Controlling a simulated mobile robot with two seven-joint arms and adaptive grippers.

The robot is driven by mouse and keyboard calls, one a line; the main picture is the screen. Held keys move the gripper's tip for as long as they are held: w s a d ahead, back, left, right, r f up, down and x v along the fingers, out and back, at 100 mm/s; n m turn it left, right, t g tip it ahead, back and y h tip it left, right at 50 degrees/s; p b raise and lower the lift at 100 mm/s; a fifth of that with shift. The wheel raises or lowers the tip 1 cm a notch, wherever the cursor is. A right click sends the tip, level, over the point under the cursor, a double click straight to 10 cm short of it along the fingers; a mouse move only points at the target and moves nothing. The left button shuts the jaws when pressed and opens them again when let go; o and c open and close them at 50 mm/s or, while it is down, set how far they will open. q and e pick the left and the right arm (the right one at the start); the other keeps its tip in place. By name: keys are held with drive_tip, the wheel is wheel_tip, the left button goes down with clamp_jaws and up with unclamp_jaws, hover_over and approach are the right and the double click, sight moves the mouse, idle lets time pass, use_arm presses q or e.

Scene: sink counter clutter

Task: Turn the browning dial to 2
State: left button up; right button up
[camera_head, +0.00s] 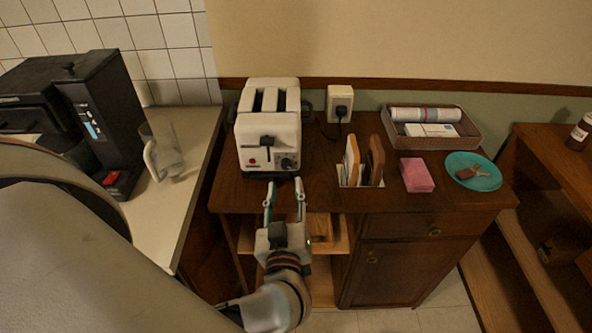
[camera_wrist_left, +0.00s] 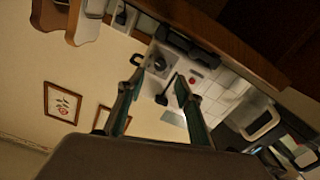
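The white two-slot toaster (camera_head: 268,128) stands at the back left of the wooden cabinet. Its front has a black lever (camera_head: 267,142), a red button (camera_head: 252,162) and a dark browning dial (camera_head: 288,162) at the lower right. My left gripper (camera_head: 284,188) is in front of the toaster, fingers spread apart and empty, just short of the dial. In the left wrist view the toaster front appears turned over, with the dial (camera_wrist_left: 158,64) between the open fingertips (camera_wrist_left: 160,76). The dial's setting is too small to read. My right gripper is not in view.
A wall socket (camera_head: 341,103) with a plug is right of the toaster. A rack of boards (camera_head: 361,163), pink block (camera_head: 416,175), teal plate (camera_head: 473,172) and wicker basket (camera_head: 427,141) stand further right. A coffee machine (camera_head: 95,110) and glass jug (camera_head: 162,152) are left.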

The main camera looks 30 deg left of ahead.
sight(286, 166)
use_arm(q)
drive_tip(key=x, duration=0.6)
drive_tip(key=shift+w+a, duration=0.2)
drive_tip(key=shift+a, duration=0.05)
clamp_jaws()
